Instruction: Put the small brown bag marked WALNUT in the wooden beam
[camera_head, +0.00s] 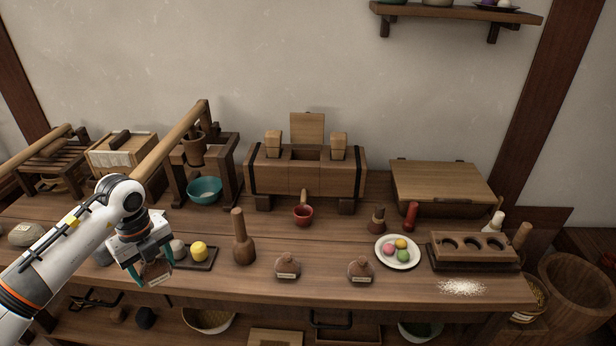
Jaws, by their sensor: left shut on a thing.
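My left gripper (151,266) is low at the left, over the table's front part, shut on a small brown bag (157,275) with a pale label. The fingers hide much of this bag, and its label is too small to read. Two similar brown bags with labels, one in the middle (288,266) and one further right (361,267), sit on the table; their words are not readable either. The wooden beam (305,180), with dark straps, stands at the back middle. Its top has a dark opening with an upright board behind it. My right gripper is not in view.
A wooden pestle (242,246) and a dark tray with a yellow piece (199,252) stand between gripper and beam. A red ladle (303,214) sits before the beam. A teal bowl (205,190) is left, a white plate (381,256) right. A long pole (170,145) slants at the left.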

